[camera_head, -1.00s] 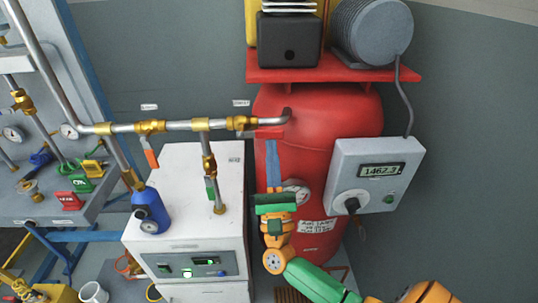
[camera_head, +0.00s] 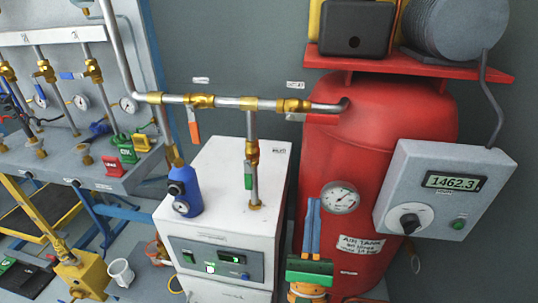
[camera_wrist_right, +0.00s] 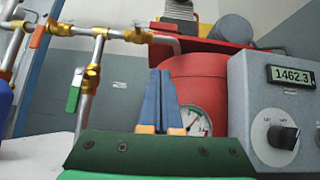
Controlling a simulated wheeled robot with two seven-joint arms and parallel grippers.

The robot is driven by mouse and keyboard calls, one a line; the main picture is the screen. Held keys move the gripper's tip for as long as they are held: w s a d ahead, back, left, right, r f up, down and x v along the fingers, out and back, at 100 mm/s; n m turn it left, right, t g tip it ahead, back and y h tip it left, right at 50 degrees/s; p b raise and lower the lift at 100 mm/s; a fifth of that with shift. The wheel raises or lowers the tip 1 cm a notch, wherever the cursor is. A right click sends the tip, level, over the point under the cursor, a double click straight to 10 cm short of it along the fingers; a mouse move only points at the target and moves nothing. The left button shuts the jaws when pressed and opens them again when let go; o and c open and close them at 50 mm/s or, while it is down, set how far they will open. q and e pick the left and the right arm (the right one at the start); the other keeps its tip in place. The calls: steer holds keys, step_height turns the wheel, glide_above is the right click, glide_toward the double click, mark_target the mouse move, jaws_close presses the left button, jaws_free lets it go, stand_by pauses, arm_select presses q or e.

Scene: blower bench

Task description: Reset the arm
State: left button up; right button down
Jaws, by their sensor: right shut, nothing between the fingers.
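My right gripper (camera_head: 312,228) is in the lower middle of the head view, in front of the red air tank (camera_head: 375,155). Its two blue fingers are together and hold nothing. In the right wrist view the shut fingers (camera_wrist_right: 160,97) point up, with the tank behind them and its dial gauge (camera_wrist_right: 195,122) partly behind them. In the head view the gauge (camera_head: 341,198) shows just right of the fingers.
A control box (camera_head: 441,198) reading 1462.3 stands right of the gripper. A white cabinet (camera_head: 225,185) with a blue filter (camera_head: 185,190) is at left, under a metal pipe (camera_head: 225,101) with brass valves. A white mug (camera_head: 121,272) sits low at left.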

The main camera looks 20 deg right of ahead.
steer(key=w+a+f+n+g+y, duration=0.1)
steer(key=w+a+f+n+y, duration=0.1)
steer(key=a+n+y, duration=0.55)
steer(key=w+a+f+n+y, duration=0.2)
steer(key=a+n+y, duration=0.1)
steer(key=n+y, duration=0.85)
steer(key=s+a+f+n+g, duration=0.2)
steer(key=f+n+g, duration=0.35)
steer(key=n, duration=0.25)
steer(key=s+a+f+n+g, duration=0.1)
steer(key=s+f+n+g, duration=0.1)
steer(key=f+n+g, duration=0.45)
steer(key=s+d+f+n+g+h, duration=0.3)
steer(key=s+d+f+n, duration=0.15)
steer(key=s, duration=0.25)
steer(key=s+d+f+n+g+h, duration=0.2)
steer(key=s+d+f+n+g, duration=0.25)
steer(key=s, duration=0.25)
step_height(320, 180, down, 15)
steer(key=s+n, duration=0.1)
steer(key=s+d+f+g, duration=0.2)
steer(key=s+f, duration=1)
step_height(320, 180, up, 17)
steer(key=s+p, duration=0.1)
steer(key=p, duration=1.6)
steer(key=shift+s+h, duration=0.15)
steer(key=shift+h, duration=0.15)
